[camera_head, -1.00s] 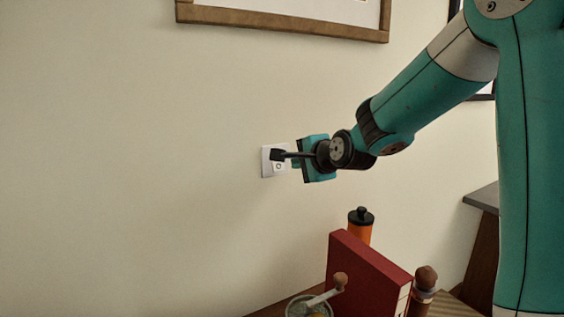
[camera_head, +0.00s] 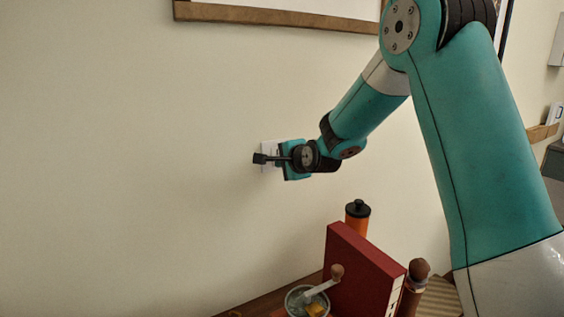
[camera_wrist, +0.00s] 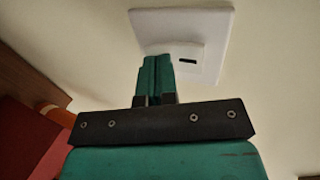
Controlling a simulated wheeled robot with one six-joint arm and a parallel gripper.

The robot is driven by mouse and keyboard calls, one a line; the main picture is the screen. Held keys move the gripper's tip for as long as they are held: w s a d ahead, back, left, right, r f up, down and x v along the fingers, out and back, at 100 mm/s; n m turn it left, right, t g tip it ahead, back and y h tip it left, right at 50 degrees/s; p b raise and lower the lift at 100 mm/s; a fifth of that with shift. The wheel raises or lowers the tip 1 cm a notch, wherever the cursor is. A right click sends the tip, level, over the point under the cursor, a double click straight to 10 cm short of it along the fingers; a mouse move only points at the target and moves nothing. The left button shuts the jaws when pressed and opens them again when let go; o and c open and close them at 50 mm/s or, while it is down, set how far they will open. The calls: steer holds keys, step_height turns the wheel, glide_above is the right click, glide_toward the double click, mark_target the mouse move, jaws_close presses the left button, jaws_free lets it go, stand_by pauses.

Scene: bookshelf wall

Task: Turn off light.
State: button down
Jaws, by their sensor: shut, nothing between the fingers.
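A white switch plate (camera_head: 267,148) is on the cream wall, mostly covered by my gripper in the head view. In the wrist view the plate (camera_wrist: 218,28) fills the top middle, with a raised white square and a small dark slot on it. My gripper (camera_wrist: 158,62) has its teal fingers together and empty, with the tips over the lower left part of the raised square. I cannot tell whether they touch it.
A framed picture (camera_head: 270,16) hangs above. The wall to the left is bare.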

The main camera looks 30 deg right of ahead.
steer(key=shift+w+f+t+b, duration=0.15)
steer(key=shift+t+b, duration=0.15)
steer(key=shift+b, duration=0.55)
steer(key=shift+r+p, duration=0.45)
steer(key=shift+r, duration=0.45)
steer(key=b+v, duration=0.4)
steer(key=v, duration=1)
steer(key=shift+r, duration=0.2)
steer(key=shift+w, duration=0.1)
